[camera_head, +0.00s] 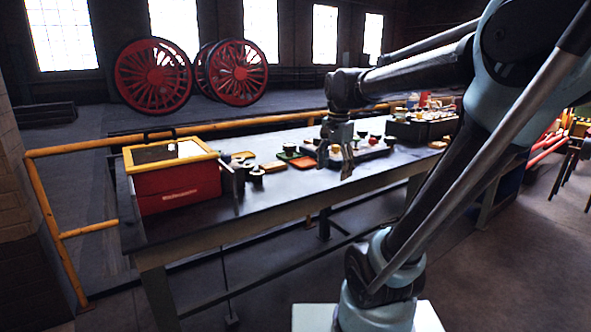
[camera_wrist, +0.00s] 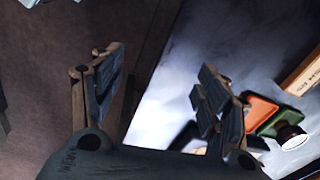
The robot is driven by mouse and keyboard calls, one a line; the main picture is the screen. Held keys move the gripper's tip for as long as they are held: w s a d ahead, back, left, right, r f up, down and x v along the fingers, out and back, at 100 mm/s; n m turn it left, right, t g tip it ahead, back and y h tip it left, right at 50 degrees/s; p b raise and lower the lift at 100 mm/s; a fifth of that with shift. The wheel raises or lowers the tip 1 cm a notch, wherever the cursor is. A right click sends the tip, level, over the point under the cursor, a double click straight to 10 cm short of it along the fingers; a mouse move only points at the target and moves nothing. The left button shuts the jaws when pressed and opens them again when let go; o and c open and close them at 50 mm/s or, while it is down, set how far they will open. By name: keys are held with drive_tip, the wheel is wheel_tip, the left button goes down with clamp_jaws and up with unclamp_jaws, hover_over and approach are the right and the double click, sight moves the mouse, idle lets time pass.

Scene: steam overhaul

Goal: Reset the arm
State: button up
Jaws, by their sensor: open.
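My gripper (camera_head: 336,160) hangs from my arm over the front part of the workbench (camera_head: 270,205), fingers pointing down. Its two fingers are apart with nothing between them. In the wrist view my gripper (camera_wrist: 160,95) is open, one finger over the dark floor and the other over the pale bench top (camera_wrist: 180,85). My arm reaches in from the right of the head view, and its upper part hides some of the background.
A red box with a yellow rim (camera_head: 178,190) stands at the bench's left end, beside dark metal parts (camera_head: 240,178). Small coloured items lie behind my gripper, with an orange pad (camera_wrist: 262,112) near one finger. A yellow railing (camera_head: 90,147) runs behind. Red wheels (camera_head: 153,76) stand farther back.

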drive_tip(key=s+d+f+n, duration=0.3)
drive_tip(key=s+f+n, duration=0.1)
drive_tip(key=s+f, duration=0.3)
drive_tip(key=s+d+f+n+t, duration=0.1)
drive_tip(key=s+d+f+n, duration=0.3)
drive_tip(key=s+f, duration=0.4)
wheel_tip(320, 180, down, 2)
drive_tip(key=shift+f+n, duration=0.2)
drive_tip(key=shift+n, duration=0.6)
drive_tip(key=shift+s, duration=0.1)
drive_tip(key=shift+w+f, duration=0.2)
drive_tip(key=shift+w, duration=0.3)
